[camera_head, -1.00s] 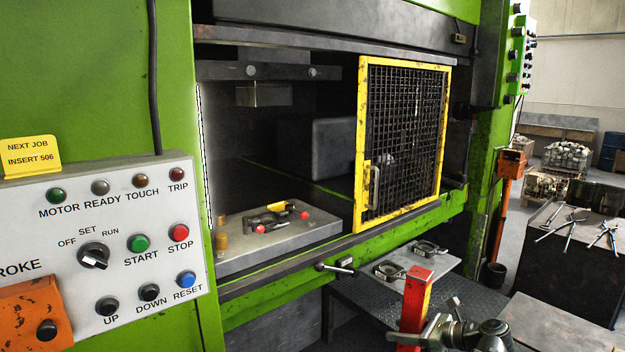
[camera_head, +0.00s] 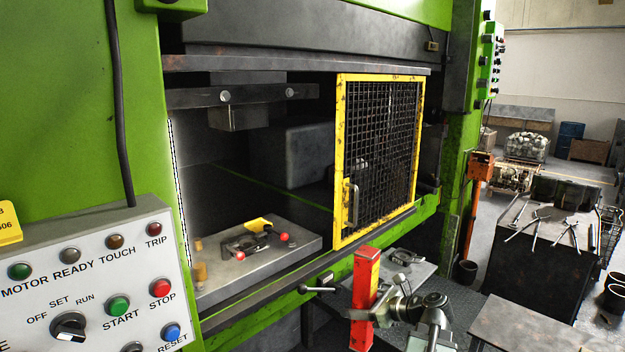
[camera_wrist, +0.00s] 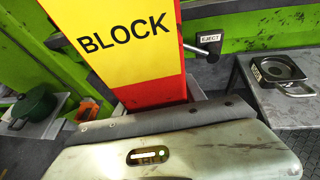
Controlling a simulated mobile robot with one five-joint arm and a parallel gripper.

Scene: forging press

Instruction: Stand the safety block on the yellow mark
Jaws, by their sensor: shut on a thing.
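The safety block (camera_head: 365,280) is a tall red post with a yellow label, and it stands nearly upright in the head view. My gripper (camera_head: 376,309) is shut on it at its lower part. In the wrist view the block (camera_wrist: 125,45) fills the upper middle, with the word BLOCK on its yellow face and red below. The block is outside the press, in front of its front edge. A small yellow patch (camera_head: 258,224) shows on the grey plate (camera_head: 205,286) inside the press, behind a dark fixture with red knobs; I cannot tell whether it is the mark.
The yellow mesh guard (camera_head: 380,155) covers the right part of the press opening; the left part is open. A lever with a black knob (camera_head: 303,288) sticks out at the front edge. A side shelf (camera_head: 420,272) holds a metal piece. The control panel (camera_head: 90,285) is at left.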

